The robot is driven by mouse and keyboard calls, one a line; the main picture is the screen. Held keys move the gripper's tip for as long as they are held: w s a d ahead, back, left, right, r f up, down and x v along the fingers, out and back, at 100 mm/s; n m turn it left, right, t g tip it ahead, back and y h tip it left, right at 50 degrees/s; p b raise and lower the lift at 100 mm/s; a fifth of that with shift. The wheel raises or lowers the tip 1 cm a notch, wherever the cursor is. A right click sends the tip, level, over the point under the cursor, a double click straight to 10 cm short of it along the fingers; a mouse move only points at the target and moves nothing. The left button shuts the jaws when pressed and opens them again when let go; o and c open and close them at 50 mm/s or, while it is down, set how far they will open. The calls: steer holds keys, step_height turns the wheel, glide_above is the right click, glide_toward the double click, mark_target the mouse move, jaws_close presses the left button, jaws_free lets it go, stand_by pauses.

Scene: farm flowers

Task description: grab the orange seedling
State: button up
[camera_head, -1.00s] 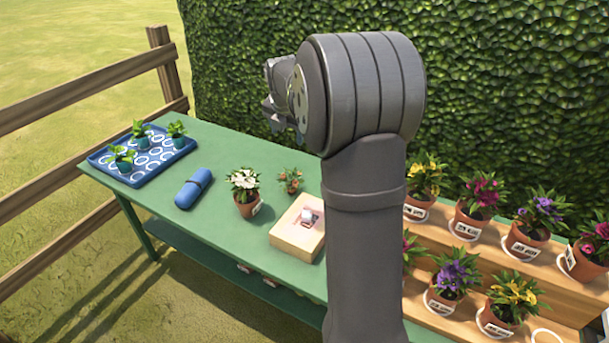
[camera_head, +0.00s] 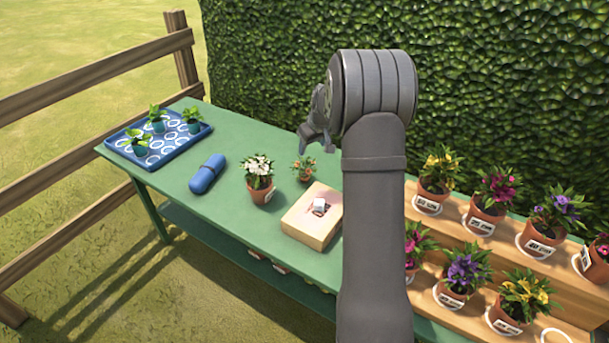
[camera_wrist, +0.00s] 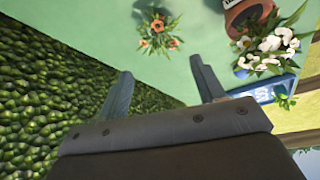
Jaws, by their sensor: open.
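The orange seedling (camera_head: 304,166) is a small plant with orange blooms on the green table, right of the white-flowered pot. In the wrist view the orange seedling (camera_wrist: 158,33) shows near the top, beyond my fingertips and between their lines. My gripper (camera_head: 318,140) is above and slightly right of the seedling in the head view, apart from it. In the wrist view my gripper (camera_wrist: 160,80) has its two fingers spread with nothing between them. The seedling's base is hard to make out.
A white-flowered pot (camera_head: 260,180) stands close left of the seedling, and a wooden block (camera_head: 312,225) with a small white cube is in front. A blue roll (camera_head: 208,174) and a blue tray (camera_head: 178,147) of seedlings lie left. A hedge (camera_head: 270,70) rises behind.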

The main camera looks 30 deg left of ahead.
steer(key=f+m, duration=0.1)
steer(key=m, duration=0.1)
glide_toward(305, 167)
steer(key=x, duration=0.7)
steer(key=shift+d+f, duration=0.1)
steer(key=shift+d, duration=0.25)
steer(key=shift+a+x, duration=0.2)
steer(key=shift+x, duration=1.1)
steer(key=shift+a+x, duration=0.15)
steer(key=shift+x, duration=1.15)
steer(key=shift+w, duration=0.15)
steer(key=c, duration=1)
